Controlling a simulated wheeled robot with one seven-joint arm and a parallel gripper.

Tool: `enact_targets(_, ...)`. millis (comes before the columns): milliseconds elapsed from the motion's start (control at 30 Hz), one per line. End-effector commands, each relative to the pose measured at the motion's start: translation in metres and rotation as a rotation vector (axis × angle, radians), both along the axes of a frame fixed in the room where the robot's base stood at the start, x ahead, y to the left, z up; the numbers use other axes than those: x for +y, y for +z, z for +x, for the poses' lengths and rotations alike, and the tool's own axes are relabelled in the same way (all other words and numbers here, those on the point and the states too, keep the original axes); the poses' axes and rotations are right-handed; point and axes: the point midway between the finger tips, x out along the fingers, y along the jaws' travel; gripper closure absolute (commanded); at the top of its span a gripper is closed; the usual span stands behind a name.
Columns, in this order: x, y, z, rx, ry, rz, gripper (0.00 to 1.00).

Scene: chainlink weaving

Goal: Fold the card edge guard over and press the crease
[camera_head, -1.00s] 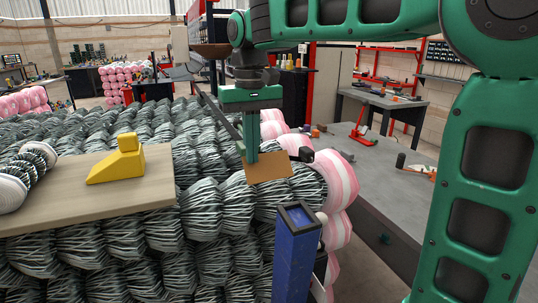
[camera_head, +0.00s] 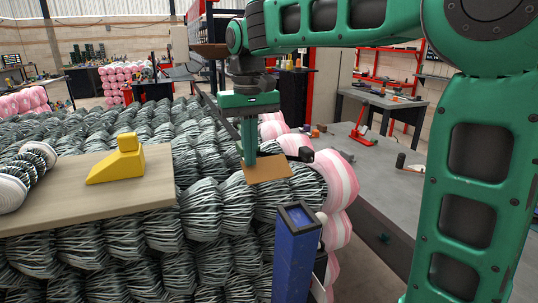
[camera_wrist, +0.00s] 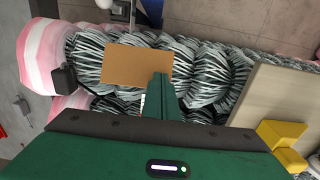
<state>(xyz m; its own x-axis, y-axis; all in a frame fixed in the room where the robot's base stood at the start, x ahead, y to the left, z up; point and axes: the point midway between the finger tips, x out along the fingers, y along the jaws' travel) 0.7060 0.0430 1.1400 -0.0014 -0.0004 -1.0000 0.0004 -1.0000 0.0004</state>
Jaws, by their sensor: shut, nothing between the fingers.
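The card edge guard (camera_head: 270,169) is a flat brown rectangle lying on the grey wire rolls near their right end. It also shows in the wrist view (camera_wrist: 130,65), where no raised flap can be made out. My gripper (camera_head: 249,161) is shut and empty, pointing down, with its fingertips at the card's left rear edge in the head view. In the wrist view the fingers (camera_wrist: 160,80) overlap the card's lower right corner. I cannot tell whether the tips touch the card or stand just above it.
A yellow wedge-shaped block (camera_head: 120,164) sits on a wooden board (camera_head: 150,187) to the left. A blue square post (camera_head: 294,255) stands in front of the card. Pink-striped roll ends (camera_head: 338,178) and a grey bench (camera_head: 375,175) lie to the right.

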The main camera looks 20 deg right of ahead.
Motion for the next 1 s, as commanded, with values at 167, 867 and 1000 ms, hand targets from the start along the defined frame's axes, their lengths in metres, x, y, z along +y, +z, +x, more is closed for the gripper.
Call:
enact_targets(167,0.000,-0.004,0.003,0.000,0.000,0.000,1.00)
enact_targets(867,0.000,-0.015,0.008,0.000,-0.001,0.000,1.00)
enact_targets(1000,0.000,-0.016,0.008,0.000,0.000,0.000,1.00)
